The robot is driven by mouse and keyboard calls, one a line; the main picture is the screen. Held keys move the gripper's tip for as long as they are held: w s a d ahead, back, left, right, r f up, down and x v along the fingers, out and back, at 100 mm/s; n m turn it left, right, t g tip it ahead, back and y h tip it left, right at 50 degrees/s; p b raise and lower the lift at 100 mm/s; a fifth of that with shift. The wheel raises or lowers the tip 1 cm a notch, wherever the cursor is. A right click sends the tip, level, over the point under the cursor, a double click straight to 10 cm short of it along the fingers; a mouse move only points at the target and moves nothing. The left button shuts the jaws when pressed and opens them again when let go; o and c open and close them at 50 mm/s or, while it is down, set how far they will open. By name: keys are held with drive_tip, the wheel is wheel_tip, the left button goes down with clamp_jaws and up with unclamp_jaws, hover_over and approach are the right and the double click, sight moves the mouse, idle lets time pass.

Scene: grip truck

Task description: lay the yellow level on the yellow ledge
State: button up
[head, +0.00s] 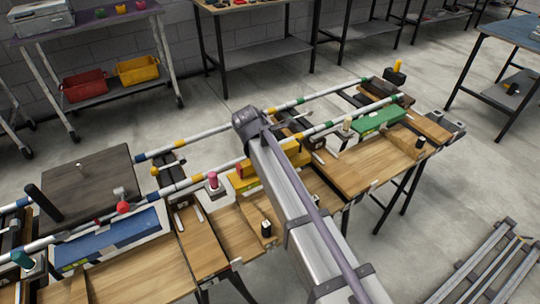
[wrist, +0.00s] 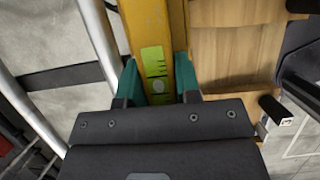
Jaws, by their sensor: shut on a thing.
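The yellow level (wrist: 147,22) runs up the wrist view, with a bright green-yellow vial window (wrist: 157,68) on its face. My gripper (wrist: 156,82) is shut on it, one teal finger on each side. In the head view my arm hides the gripper and the middle of the level (head: 292,155). A flat yellow surface, which looks like the yellow ledge (head: 242,184), shows at bench height just left of my arm. The level appears over or close to it. I cannot tell whether they touch.
A blue ledge (head: 110,240) lies to the left and a green one (head: 378,121) to the right. Striped rails (head: 200,178) run along the bench beside the level. A pink-topped post (head: 212,181) and a black knob (head: 266,229) stand near my arm.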

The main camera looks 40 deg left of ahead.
drive_tip(key=shift+f, duration=0.45)
drive_tip(key=o, duration=1.1)
drive_tip(key=shift+c, duration=0.2)
drive_tip(key=shift+r, duration=0.1)
drive_tip(key=p+v, duration=1)
drive_tip(key=v, duration=0.1)
drive_tip(key=shift+s, duration=0.1)
